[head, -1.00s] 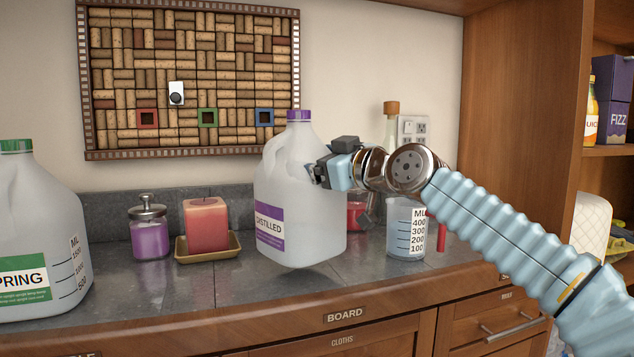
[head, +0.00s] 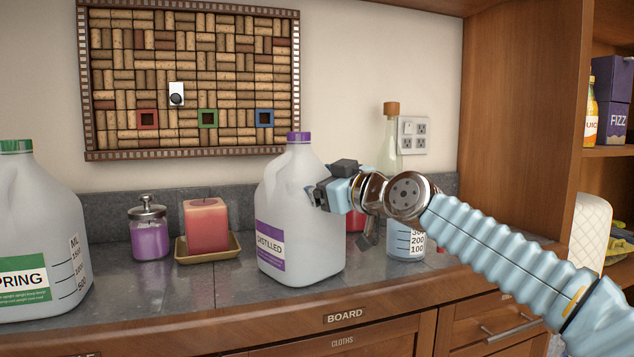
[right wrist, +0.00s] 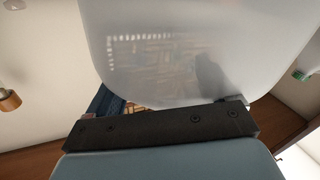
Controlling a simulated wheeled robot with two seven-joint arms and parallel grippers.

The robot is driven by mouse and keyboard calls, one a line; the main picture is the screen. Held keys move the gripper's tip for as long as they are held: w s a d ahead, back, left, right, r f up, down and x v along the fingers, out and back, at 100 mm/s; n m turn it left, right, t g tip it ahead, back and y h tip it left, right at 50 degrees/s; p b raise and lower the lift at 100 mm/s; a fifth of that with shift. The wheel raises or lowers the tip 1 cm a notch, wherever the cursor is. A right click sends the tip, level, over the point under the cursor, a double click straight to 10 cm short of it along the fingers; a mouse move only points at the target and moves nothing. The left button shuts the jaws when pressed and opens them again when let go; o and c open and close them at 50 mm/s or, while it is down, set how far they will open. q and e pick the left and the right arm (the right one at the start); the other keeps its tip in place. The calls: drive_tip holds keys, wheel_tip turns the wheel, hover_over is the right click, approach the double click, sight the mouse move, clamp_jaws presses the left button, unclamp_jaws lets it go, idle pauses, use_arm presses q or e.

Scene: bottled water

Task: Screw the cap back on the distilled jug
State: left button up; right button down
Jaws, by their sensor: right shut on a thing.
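The distilled jug (head: 298,240) is a translucent white jug with a purple label. It stands upright at the middle of the counter, near its front edge. I cannot tell for sure whether its base touches the counter. A purple cap (head: 298,137) sits on its neck; how tight it is cannot be seen. My right gripper (head: 324,197) is shut on the jug's upper right side. In the right wrist view the jug's pale wall (right wrist: 190,50) fills the upper middle, behind a dark gripper bar. My left gripper is not in view.
A spring jug (head: 35,235) with a green cap stands at the left. Behind are a purple jar (head: 150,235), a red candle (head: 206,225) on a tray (head: 208,254), and a measuring cup (head: 400,245) partly behind my arm. The counter's front left middle is clear.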

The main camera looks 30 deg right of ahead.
unclamp_jaws()
drive_tip(key=shift+r, duration=0.1)
drive_tip(key=s+d+b, duration=0.2)
drive_tip(key=s, duration=1)
